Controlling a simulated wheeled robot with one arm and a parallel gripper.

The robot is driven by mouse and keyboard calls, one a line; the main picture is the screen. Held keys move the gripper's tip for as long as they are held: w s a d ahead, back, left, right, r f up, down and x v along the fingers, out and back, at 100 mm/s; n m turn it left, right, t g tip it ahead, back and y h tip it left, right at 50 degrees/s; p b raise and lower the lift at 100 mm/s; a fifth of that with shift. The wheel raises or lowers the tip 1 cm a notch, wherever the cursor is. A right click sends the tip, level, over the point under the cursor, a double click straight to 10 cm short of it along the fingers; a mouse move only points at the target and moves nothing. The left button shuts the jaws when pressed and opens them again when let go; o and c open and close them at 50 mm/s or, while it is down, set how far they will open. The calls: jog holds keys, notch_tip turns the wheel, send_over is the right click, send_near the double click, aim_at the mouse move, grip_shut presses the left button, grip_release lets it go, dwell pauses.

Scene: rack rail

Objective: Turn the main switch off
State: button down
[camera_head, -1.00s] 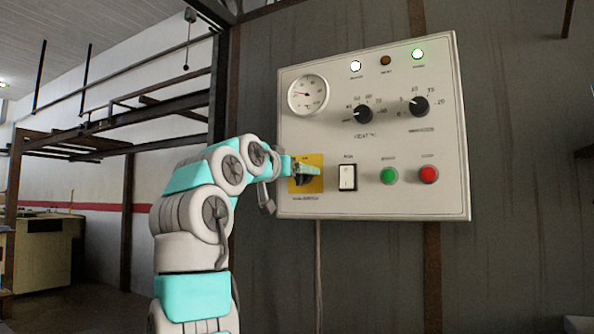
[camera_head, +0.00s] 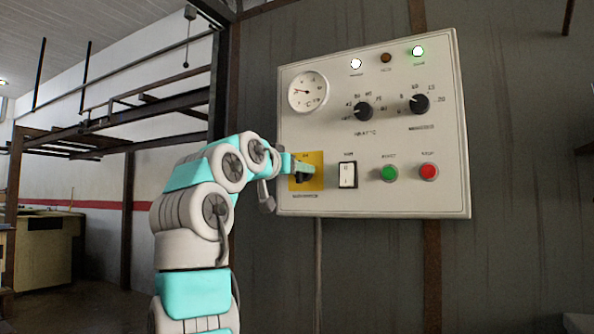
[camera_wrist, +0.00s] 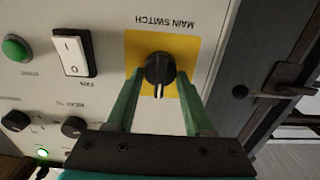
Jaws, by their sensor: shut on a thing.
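The main switch is a black rotary knob (camera_wrist: 158,68) on a yellow plate (camera_wrist: 136,42), labelled MAIN SWITCH, which reads upside down in the wrist view. Its white mark points toward the bottom of the wrist picture. In the head view the yellow plate (camera_head: 318,160) is at the panel's lower left, and my gripper partly hides the knob. My gripper (camera_wrist: 160,75) has its green fingers on either side of the knob and is shut on it. In the head view my gripper (camera_head: 304,168) reaches the plate from the left.
The grey control panel (camera_head: 330,88) also carries a white fan rocker (camera_head: 348,174), a green button (camera_head: 389,174), a red button (camera_head: 428,172), two black dials, a gauge (camera_head: 308,92) and lamps. The white lamp (camera_head: 355,63) and green lamp (camera_head: 418,51) are lit. Dark wall surrounds the panel.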

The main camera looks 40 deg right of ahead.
jog(key=shift+n+b, duration=0.3)
jog(key=shift+n, duration=0.1)
jog(key=shift+w+a+f+n+p, duration=0.15)
jog(key=shift+n+p, duration=1.25)
jog(key=shift+n, duration=2.85)
jog(key=shift+w+d+f+n+p, duration=0.15)
jog(key=shift+n+p, duration=1.2)
jog(key=shift+n, duration=2.9)
jog(key=shift+a, duration=0.1)
jog(key=shift+c, duration=1.4)
grip_release()
